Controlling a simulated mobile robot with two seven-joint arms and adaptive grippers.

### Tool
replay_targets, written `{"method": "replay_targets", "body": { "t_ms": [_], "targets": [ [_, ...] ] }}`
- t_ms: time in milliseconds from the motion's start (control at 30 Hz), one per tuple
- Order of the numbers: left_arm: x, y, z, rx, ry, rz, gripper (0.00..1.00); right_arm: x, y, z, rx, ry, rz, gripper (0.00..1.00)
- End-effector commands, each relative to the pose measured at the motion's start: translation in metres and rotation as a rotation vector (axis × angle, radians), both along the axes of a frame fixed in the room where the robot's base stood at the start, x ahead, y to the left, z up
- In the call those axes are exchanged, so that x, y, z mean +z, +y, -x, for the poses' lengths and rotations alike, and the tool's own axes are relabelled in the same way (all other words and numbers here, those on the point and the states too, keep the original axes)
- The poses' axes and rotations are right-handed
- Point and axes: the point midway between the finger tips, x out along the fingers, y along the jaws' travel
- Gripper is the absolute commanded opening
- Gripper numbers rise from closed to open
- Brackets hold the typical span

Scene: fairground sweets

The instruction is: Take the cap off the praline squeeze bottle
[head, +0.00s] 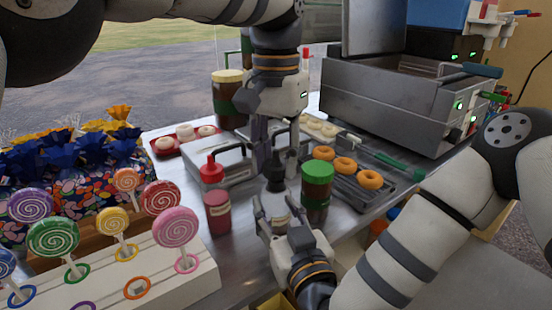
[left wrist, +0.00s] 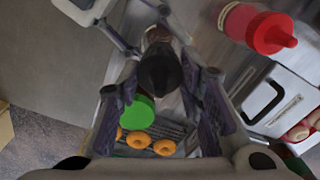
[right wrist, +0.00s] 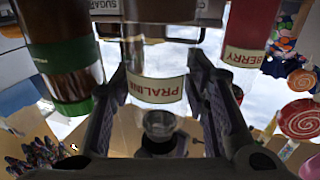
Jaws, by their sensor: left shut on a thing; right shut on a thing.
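The praline squeeze bottle (head: 276,204) stands upright at the middle of the metal counter, and its label shows in the right wrist view (right wrist: 157,90). My right gripper (head: 277,208) is shut around its body from the front. The dark cap (head: 276,172) is above the bottle; the left wrist view shows it from above (left wrist: 160,68). My left gripper (head: 277,160) points down from above and is shut on the cap. A pale, clear part (right wrist: 158,122) shows at the bottle's end towards the cap. I cannot tell whether the cap still touches the bottle.
A red berry bottle (head: 218,213) stands close on the left, and a green-lidded jar (head: 317,190) close on the right. Behind are a metal box (head: 235,165) and a rack with doughnuts (head: 344,165). A lollipop stand (head: 185,280) fills the front left.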

Motion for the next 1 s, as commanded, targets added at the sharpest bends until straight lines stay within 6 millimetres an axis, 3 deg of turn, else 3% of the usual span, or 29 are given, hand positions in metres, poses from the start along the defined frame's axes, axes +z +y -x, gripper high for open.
{"method": "replay_targets", "body": {
  "t_ms": [233, 467, 500, 600, 900, 1000],
  "targets": [
    [0.035, 0.000, -0.001, 0.000, -0.003, 0.001, 0.00, -0.001, 0.000, 0.000, 0.000, 0.001, 0.000, 0.00],
    [0.039, 0.000, 0.000, 0.000, 0.000, 0.000, 0.00, -0.001, 0.000, 0.000, 0.000, 0.001, 0.000, 0.00],
    [0.039, 0.000, 0.000, 0.000, 0.000, 0.000, 0.00, -0.001, 0.000, 0.000, 0.000, 0.001, 0.000, 0.44],
    [0.039, 0.000, 0.000, 0.000, 0.000, 0.000, 0.00, -0.001, 0.000, 0.000, 0.000, 0.001, 0.000, 0.66],
    [0.039, 0.000, 0.000, 0.000, -0.001, 0.000, 0.00, 0.000, 0.000, 0.001, 0.000, 0.001, 0.000, 0.66],
    [0.039, 0.000, 0.000, 0.000, -0.001, 0.000, 0.00, -0.001, -0.003, 0.012, 0.002, 0.003, 0.001, 0.66]
  ]
}}
